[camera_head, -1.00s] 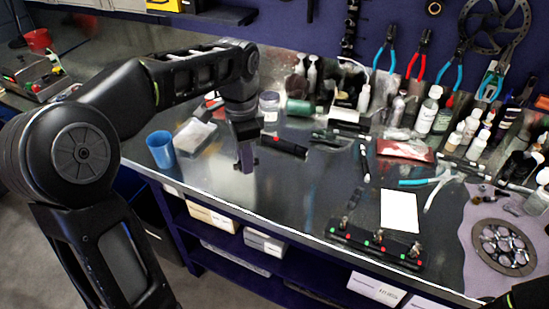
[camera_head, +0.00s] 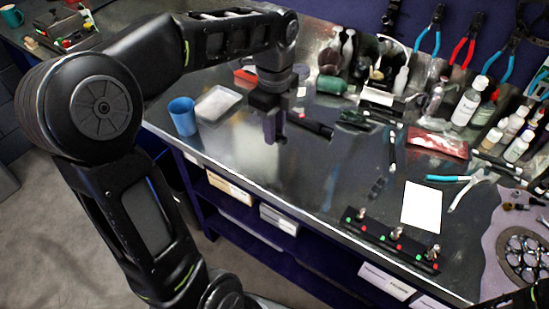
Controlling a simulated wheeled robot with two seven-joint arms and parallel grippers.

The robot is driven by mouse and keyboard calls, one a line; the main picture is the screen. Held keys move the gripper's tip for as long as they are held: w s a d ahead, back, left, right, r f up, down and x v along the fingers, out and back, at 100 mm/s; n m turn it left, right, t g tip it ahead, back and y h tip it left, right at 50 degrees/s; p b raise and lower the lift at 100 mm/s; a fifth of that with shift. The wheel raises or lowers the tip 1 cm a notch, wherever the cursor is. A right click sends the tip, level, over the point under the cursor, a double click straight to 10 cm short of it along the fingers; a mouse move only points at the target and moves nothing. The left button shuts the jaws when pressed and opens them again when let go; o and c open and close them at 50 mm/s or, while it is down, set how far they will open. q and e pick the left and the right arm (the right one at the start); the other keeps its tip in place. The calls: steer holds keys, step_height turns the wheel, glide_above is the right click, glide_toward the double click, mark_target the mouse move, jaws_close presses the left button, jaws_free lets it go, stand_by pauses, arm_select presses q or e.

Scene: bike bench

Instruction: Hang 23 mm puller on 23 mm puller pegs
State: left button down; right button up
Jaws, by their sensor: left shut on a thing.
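My left gripper (camera_head: 272,125) points down over the bench, behind the blue cup's right side and left of a black bar. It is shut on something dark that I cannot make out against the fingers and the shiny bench. I cannot pick out the 23 mm puller for certain. Its pegs cannot be told apart either; part of the dark blue tool wall (camera_head: 350,14) shows at the top, with pliers hanging on it. My right gripper is not in view.
A blue cup (camera_head: 183,116) and a white tray (camera_head: 217,103) stand left of the gripper. The black bar (camera_head: 312,125) lies to its right. A black rack (camera_head: 390,240) and white sheet (camera_head: 422,206) lie nearer the front edge. Bottles crowd the back. The middle front is clear.

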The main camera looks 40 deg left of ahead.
arm_select(q)
glide_above(274, 165)
step_height(274, 165, down, 4)
steer(key=shift+f, duration=0.15)
step_height(274, 165, down, 4)
steer(key=shift+p, duration=0.7)
steer(key=shift+f, duration=0.3)
